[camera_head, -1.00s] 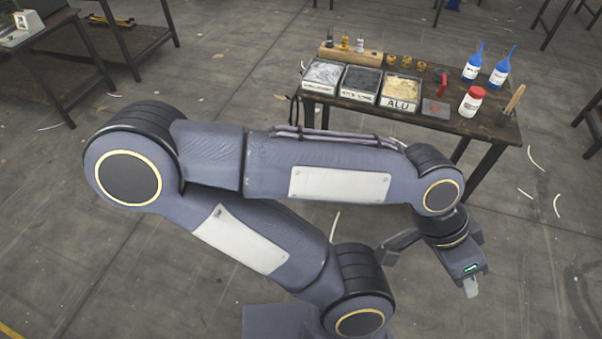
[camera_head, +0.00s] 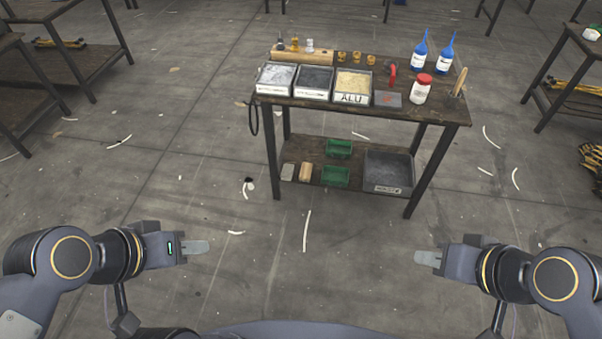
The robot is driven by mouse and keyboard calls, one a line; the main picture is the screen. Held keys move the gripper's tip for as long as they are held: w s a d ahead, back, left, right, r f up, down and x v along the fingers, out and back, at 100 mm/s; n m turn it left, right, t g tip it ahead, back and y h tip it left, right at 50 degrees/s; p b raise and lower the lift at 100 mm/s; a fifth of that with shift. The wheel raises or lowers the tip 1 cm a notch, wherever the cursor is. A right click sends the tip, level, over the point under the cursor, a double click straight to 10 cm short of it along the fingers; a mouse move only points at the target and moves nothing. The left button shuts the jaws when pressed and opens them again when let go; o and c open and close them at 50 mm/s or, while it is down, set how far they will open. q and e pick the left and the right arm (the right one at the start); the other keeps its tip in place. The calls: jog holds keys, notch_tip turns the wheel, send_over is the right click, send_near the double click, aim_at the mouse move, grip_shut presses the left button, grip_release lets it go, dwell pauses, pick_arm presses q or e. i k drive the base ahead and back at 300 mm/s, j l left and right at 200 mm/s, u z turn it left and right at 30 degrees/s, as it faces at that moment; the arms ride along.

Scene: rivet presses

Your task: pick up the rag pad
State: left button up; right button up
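I cannot tell for sure which thing is the rag pad. A flat dark grey square with a red mark (camera_head: 388,99) lies on the workbench top (camera_head: 437,112), between the ALU tray and the red-capped jar. My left gripper (camera_head: 196,247) is at the lower left, over the floor and well short of the bench. My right gripper (camera_head: 426,258) is at the lower right, also over the floor. Both grippers point inward and nothing shows in them. Their fingers overlap in this view, so their opening is hidden.
The bench holds three trays, including the ALU tray (camera_head: 352,86), a white jar (camera_head: 420,89) and blue bottles (camera_head: 444,54). Its lower shelf carries green bins (camera_head: 335,177), a grey tray (camera_head: 389,172) and small blocks (camera_head: 306,172). Floor before it is mostly clear.

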aim_at(287, 171)
jog(key=u, duration=3.45)
jog(key=z, duration=3.2)
jog(key=i+j+z, duration=0.15)
jog(key=z, duration=0.4)
jog(key=i+j+z, duration=0.15)
jog(key=j, duration=0.25)
jog(key=i+j+z, duration=0.1)
jog(key=j, duration=0.3)
jog(key=i+j+z, duration=0.15)
jog(key=j, duration=0.25)
jog(key=i+j+z, duration=0.15)
jog(key=j, duration=0.3)
jog(key=i+j+z, duration=0.1)
jog(key=j, duration=0.35)
jog(key=i, duration=0.1)
